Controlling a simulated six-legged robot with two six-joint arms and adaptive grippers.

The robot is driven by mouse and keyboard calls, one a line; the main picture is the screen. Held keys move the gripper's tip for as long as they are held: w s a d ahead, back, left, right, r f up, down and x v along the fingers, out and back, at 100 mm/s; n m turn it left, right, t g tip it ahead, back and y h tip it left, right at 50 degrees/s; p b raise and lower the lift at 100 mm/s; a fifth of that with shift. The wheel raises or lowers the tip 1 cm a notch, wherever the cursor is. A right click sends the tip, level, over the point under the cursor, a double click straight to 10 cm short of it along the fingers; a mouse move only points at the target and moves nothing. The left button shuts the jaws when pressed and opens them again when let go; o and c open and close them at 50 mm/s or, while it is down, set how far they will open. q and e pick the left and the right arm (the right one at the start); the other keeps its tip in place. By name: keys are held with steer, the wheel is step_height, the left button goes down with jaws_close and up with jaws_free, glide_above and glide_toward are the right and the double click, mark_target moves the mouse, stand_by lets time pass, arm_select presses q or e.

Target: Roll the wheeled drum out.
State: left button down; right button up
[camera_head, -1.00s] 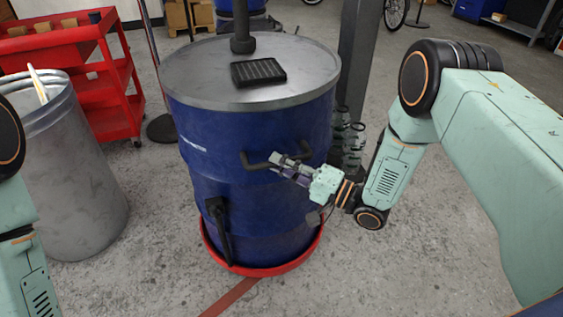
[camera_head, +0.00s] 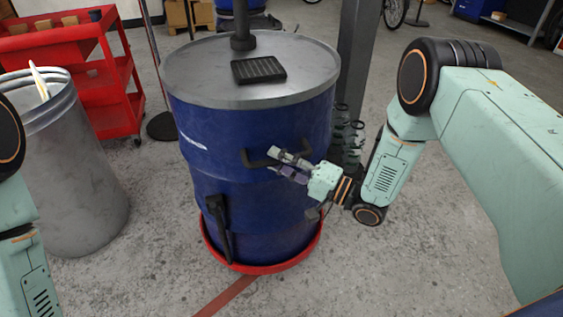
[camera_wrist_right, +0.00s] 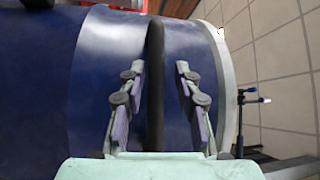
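The blue drum (camera_head: 245,195) stands upright on a red round base (camera_head: 262,267), with a flat grey lid (camera_head: 205,75). Wheels under the base are hidden. A dark bar handle (camera_head: 254,162) sits on its front side. My right gripper (camera_head: 284,163) is at this handle's right part. In the right wrist view, its two fingers (camera_wrist_right: 160,98) stand apart on either side of the dark handle bar (camera_wrist_right: 155,60), with gaps visible, so it is open around the bar. My left arm shows at the left edge; its gripper is out of view.
A dark grate (camera_head: 258,70) lies on the lid beside a dark post (camera_head: 242,40). A grey metal bin (camera_head: 80,185) and red cart (camera_head: 115,85) stand left. A grey column (camera_head: 358,60) stands close behind right. The floor in front is clear, with a red line (camera_head: 230,295).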

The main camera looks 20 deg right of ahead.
steer(key=shift+o, duration=0.2)
steer(key=shift+d+f, duration=0.1)
steer(key=shift+f, duration=0.05)
steer(key=v, duration=1.2)
